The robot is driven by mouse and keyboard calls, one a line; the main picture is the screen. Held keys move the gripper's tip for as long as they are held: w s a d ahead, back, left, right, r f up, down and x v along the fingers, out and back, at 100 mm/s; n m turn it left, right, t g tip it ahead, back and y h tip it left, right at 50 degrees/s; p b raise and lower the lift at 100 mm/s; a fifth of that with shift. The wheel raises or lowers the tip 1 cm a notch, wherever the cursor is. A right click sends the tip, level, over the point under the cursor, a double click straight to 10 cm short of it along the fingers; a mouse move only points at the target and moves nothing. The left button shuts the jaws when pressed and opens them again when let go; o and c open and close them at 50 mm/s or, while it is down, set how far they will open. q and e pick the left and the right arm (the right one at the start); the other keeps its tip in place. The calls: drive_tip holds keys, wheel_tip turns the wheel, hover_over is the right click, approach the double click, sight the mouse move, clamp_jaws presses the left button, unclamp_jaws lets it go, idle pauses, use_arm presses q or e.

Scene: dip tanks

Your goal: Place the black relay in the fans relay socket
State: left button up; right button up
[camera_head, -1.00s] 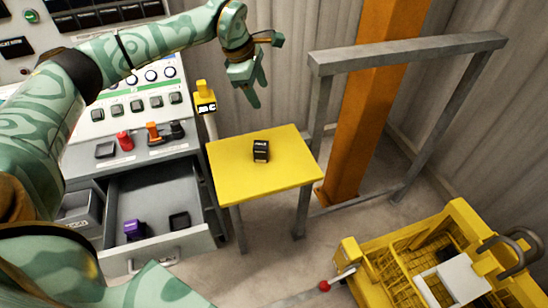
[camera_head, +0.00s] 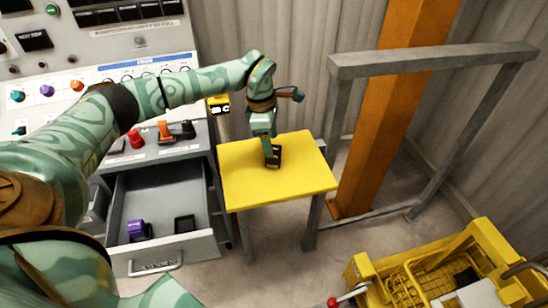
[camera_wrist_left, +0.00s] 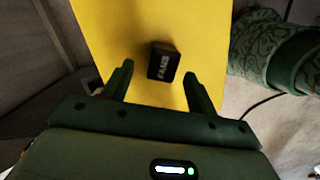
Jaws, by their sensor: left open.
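The black relay (camera_head: 277,157) stands on the yellow table (camera_head: 240,185). In the left wrist view the relay (camera_wrist_left: 164,62) shows a pale label on its dark side. My left gripper (camera_head: 269,150) is over the table at the relay and partly hides it in the head view. In the wrist view its two fingers (camera_wrist_left: 159,74) are apart, and the relay lies between and just beyond their tips, not gripped. I cannot pick out the fans relay socket. My right gripper is not in view.
An open grey drawer (camera_head: 165,250) left of the table holds a purple block (camera_head: 137,230) and a black square piece (camera_head: 185,223). A control desk (camera_head: 180,150) stands behind it. A grey frame (camera_head: 430,60) and a yellow crate (camera_head: 470,235) are to the right.

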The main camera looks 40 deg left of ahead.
use_arm(q)
drive_tip(key=f, duration=0.1)
drive_tip(key=f+b, duration=0.1)
drive_tip(key=f, duration=0.2)
drive_tip(key=shift+d+f, duration=0.2)
drive_tip(key=shift+d, duration=0.15)
drive_tip(key=shift+r, duration=0.1)
drive_tip(key=c, duration=1.2)
